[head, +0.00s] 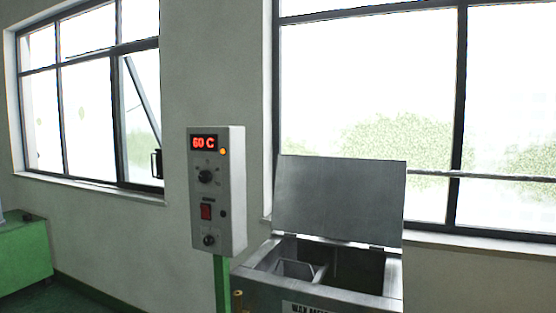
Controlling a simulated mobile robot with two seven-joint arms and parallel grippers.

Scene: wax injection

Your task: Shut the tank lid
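The tank (345,297) is a grey metal box at the lower right of the head view, with part of a label cut off at the bottom edge. Its lid (340,200) is a flat grey metal sheet. The lid stands open, nearly upright, along the tank's back edge on hinges. The open top shows inner walls and a smaller metal compartment at its left. The tank's lower part is outside the view. Neither of my grippers is in view.
A control box (216,190) on a green post (222,285) stands just left of the tank and reads 60 C. A green cabinet (25,252) is at the far left. Windows (370,100) line the wall behind. Floor shows at the lower left.

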